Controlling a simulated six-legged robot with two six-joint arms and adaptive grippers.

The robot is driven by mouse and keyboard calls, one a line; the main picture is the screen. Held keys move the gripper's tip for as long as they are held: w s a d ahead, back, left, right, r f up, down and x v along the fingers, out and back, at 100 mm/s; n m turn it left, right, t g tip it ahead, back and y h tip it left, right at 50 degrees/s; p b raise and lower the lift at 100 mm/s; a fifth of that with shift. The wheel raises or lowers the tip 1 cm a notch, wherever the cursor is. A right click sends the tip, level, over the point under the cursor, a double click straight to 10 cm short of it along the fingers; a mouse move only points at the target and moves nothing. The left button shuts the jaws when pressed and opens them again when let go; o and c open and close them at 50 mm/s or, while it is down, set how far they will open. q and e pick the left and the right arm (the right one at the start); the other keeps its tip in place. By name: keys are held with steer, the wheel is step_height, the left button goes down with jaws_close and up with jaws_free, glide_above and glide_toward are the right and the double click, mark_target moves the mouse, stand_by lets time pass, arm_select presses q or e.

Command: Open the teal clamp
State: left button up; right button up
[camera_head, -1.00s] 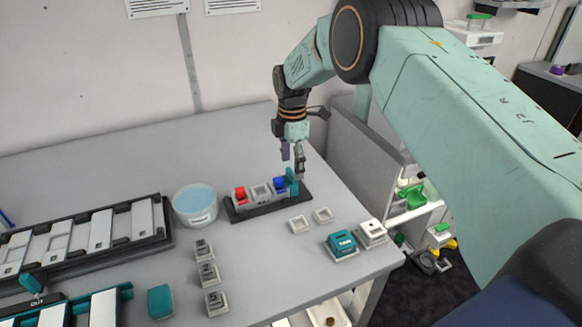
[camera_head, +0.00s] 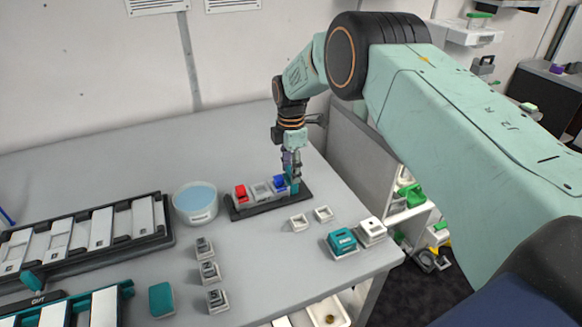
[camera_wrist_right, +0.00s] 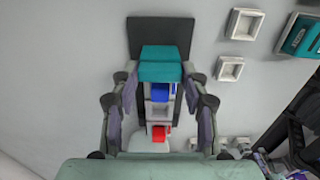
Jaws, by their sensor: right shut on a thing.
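The teal clamp (camera_head: 294,184) stands at the right end of a dark base plate (camera_head: 241,214). It is at the upper middle in the right wrist view (camera_wrist_right: 161,62). A red block (camera_head: 240,193), a grey cell (camera_head: 261,191) and a blue block (camera_head: 280,183) sit in a row beside it on the plate. My right gripper (camera_head: 291,168) points down over the clamp and is shut on it. In the wrist view its fingers lie on both sides of the row. The fingers partly hide the clamp in the head view. My left gripper is not in view.
A bowl of blue liquid (camera_head: 196,204) stands left of the plate. Two white frames (camera_head: 299,223) and a teal block (camera_head: 342,241) are nearer the right table edge. Several small grey blocks (camera_head: 209,272) and long trays (camera_head: 100,240) occupy the left. The table behind the plate is clear.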

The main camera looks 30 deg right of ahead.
steer(key=shift+r, duration=0.1)
jaws_close()
steer(key=shift+d+b, duration=0.3)
steer(key=shift+d, duration=0.8)
steer(key=shift+a, duration=0.1)
steer(key=shift+o, duration=2.1)
jaws_free()
steer(key=shift+r, duration=0.1)
steer(key=o, duration=0.4)
steer(key=shift+s+d, duration=0.1)
steer(key=shift+d, duration=0.1)
steer(key=shift+o, duration=0.2)
steer(key=shift+a, duration=0.1)
steer(key=shift+a, duration=0.2)
step_height(320, 180, up, 12)
steer(key=shift+d, duration=0.2)
